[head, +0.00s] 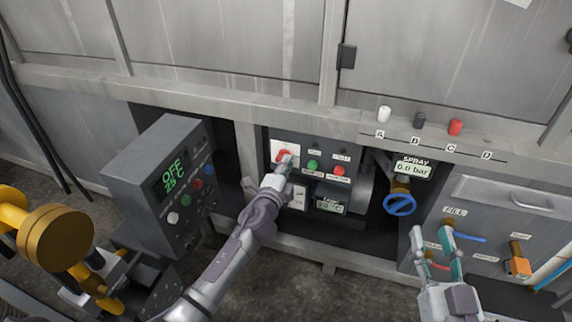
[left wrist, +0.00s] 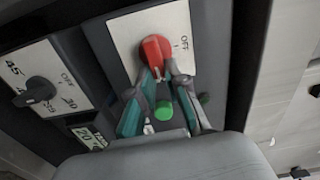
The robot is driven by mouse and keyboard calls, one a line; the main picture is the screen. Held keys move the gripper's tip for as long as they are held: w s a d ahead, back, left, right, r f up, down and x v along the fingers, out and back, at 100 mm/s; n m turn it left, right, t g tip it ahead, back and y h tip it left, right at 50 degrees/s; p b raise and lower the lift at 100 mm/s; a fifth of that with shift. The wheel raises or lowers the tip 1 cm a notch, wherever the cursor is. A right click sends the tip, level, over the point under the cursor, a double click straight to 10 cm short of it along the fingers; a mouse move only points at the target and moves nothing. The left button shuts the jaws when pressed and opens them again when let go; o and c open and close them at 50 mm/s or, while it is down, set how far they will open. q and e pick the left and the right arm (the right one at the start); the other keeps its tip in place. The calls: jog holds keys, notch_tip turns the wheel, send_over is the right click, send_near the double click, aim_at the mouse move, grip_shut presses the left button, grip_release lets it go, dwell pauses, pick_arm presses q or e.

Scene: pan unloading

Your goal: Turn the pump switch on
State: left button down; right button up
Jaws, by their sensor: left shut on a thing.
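The red pump switch (head: 283,155) is on a white plate at the upper left of the dark control panel. The left wrist view shows its red knob (left wrist: 155,50) beside an "OFF" label. My left gripper (head: 287,163) is shut on the red knob, with its fingertips at the knob's near end in the left wrist view (left wrist: 164,74). The fingers partly hide the knob, and I cannot tell which mark it points at. My right gripper (head: 435,236) is open and empty in front of the fill panel at the lower right.
Green (head: 313,165) and red (head: 339,171) buttons sit right of the switch. A grey box (head: 165,185) with a green "OFF" display stands to the left. A blue valve wheel (head: 400,204) is to the right. A dial (left wrist: 38,91) is near the switch.

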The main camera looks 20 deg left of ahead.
pick_arm(q)
jog(key=shift+f+m, duration=0.15)
jog(key=shift+m, duration=0.25)
jog(key=c, duration=1.2)
grip_release()
jog(key=shift+o, duration=0.2)
jog(key=shift+s, duration=0.1)
jog(key=s, duration=1.2)
jog(key=shift+a, duration=0.2)
